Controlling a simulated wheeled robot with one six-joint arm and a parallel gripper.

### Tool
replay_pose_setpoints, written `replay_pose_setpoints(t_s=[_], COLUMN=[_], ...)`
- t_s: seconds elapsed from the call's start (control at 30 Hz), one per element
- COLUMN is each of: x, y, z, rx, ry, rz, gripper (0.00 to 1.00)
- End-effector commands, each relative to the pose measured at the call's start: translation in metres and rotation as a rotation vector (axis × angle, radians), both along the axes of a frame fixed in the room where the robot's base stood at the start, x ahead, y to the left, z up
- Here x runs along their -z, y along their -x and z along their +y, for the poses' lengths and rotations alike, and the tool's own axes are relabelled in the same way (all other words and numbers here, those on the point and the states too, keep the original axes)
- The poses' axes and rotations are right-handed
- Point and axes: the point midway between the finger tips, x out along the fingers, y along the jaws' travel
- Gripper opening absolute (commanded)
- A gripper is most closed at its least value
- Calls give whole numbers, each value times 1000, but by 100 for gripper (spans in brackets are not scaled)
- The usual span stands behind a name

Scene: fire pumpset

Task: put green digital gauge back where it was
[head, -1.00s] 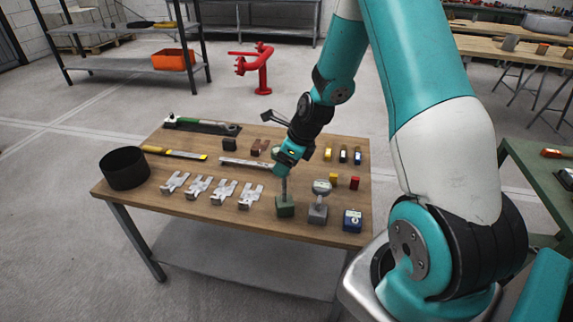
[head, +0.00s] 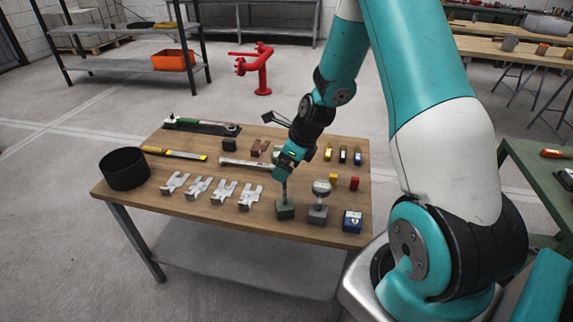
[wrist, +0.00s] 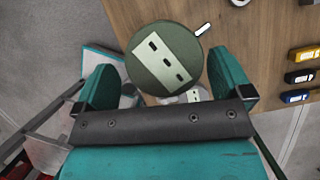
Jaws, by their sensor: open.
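The green digital gauge has a round dark green head with a pale panel, seen in the wrist view (wrist: 185,35). In the head view its thin stem and green block-shaped base (head: 285,210) show at the table's front right, upright, while my gripper hides its head. My gripper (head: 287,165) is above the base. In the wrist view its two teal fingers (wrist: 163,82) are apart, one on each side of the gauge head. I cannot tell whether a finger touches it.
A grey gauge (head: 319,203) stands close to the right of the green one, with a blue block-shaped device (head: 352,221) farther right. Several metal brackets (head: 222,192) lie to the left. A black round container (head: 124,169) stands at the table's left edge (head: 98,190).

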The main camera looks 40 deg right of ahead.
Motion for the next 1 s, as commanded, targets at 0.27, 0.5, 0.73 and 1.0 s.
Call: replay_pose_setpoints(t_s=[0.27, 0.5, 0.73, 1.0], x=[-58, -94, -117, -178], y=[20, 33, 38, 86], z=[-12, -20, 5, 141], rx=[2, 2, -192, -1341], ry=[1, 1, 43, 273], rz=[-4, -2, -31, -267], gripper=[97, 97, 97, 97])
